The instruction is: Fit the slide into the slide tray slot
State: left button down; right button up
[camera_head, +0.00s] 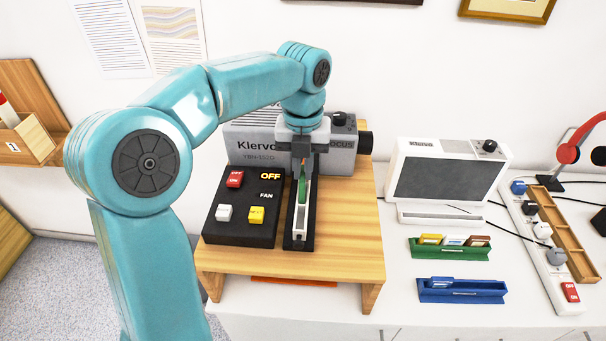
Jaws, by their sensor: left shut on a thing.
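My left gripper (301,160) points down over the slide tray (300,236), a long narrow black tray with a pale strip. It is shut on a small green-edged slide (302,188), which is at the tray's far part. The slide stands upright between the fingertips. I cannot tell whether it is inside a slot or just above one. The tray lies on a wooden stand in front of the grey Kiervo projector (262,150). My right gripper is not in view.
A black control box (242,232) with red, white and yellow buttons sits left of the tray. To the right are a white viewer (447,178), a green slide holder (457,253), a blue holder (462,297) and a power strip (545,245). The stand's right part is clear.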

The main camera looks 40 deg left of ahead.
pick_arm(q)
jog(key=shift+f, duration=0.95)
jog(key=shift+s+d, duration=0.1)
jog(key=shift+s, duration=0.05)
jog(key=shift+f, duration=0.2)
jog(key=c, duration=1.2)
grip_release()
jog(key=shift+r, duration=0.1)
